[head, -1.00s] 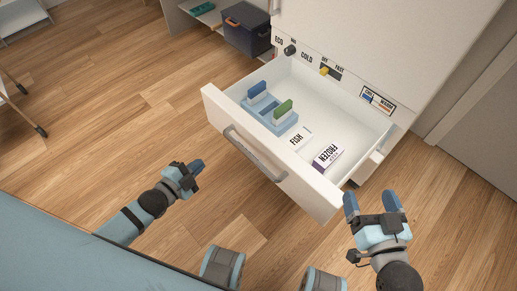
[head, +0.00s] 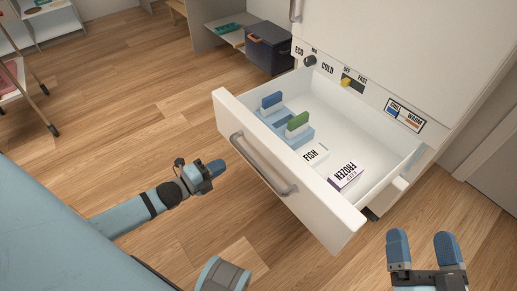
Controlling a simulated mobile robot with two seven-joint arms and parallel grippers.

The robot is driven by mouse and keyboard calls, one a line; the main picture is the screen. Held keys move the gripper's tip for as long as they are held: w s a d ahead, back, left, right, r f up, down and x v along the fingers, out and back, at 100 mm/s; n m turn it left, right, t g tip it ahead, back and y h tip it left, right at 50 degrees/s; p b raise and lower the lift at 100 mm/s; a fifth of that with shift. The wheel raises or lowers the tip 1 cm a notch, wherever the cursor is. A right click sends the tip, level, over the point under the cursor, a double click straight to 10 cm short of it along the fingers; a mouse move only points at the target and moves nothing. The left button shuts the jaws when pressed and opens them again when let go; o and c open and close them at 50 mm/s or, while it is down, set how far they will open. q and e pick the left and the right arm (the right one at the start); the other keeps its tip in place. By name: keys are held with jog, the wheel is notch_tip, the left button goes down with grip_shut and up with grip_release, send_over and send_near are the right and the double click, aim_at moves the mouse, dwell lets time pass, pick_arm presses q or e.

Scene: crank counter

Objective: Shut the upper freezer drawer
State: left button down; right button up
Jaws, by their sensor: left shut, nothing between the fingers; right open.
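The upper freezer drawer (head: 295,187) is pulled out of the white freezer (head: 395,55), its grey bar handle (head: 262,163) on the front. Inside lie a blue tray (head: 297,139) with blue and green pieces, a FISH box (head: 314,153) and a FROZEN box (head: 346,177). My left gripper (head: 221,168) is shut and empty, left of the drawer front near the handle, apart from it in the picture. My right gripper (head: 421,240) is open and empty, to the right of the drawer's front corner.
A control strip with a black knob (head: 310,61), a yellow slider (head: 346,83) and a CHILL/WARM panel (head: 404,115) runs above the drawer. A dark blue box (head: 269,48) stands by a shelf behind. A trolley (head: 30,95) is far left. Wooden floor left of the drawer is clear.

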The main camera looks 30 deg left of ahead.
aim_at(261, 142)
pick_arm(q)
jog(key=b+x, duration=0.4)
jog(key=x, duration=0.7)
jog(key=shift+w+d, duration=0.1)
jog(key=shift+w, duration=0.25)
jog(key=shift+w+d, duration=0.2)
jog(key=shift+w, duration=0.35)
jog(key=shift+w+d, duration=0.15)
jog(key=shift+w, duration=0.15)
pick_arm(e)
jog(key=f, duration=0.2)
jog(key=f+g, duration=0.1)
jog(key=f, duration=0.1)
jog(key=f+g, duration=0.1)
jog(key=shift+w+a+f+n, duration=0.15)
jog(key=shift+a+f+n, duration=0.15)
jog(key=shift+f, duration=0.1)
pick_arm(q)
jog(key=shift+w, duration=0.1)
pick_arm(e)
jog(key=shift+w+r, duration=0.1)
jog(key=shift+r, duration=0.05)
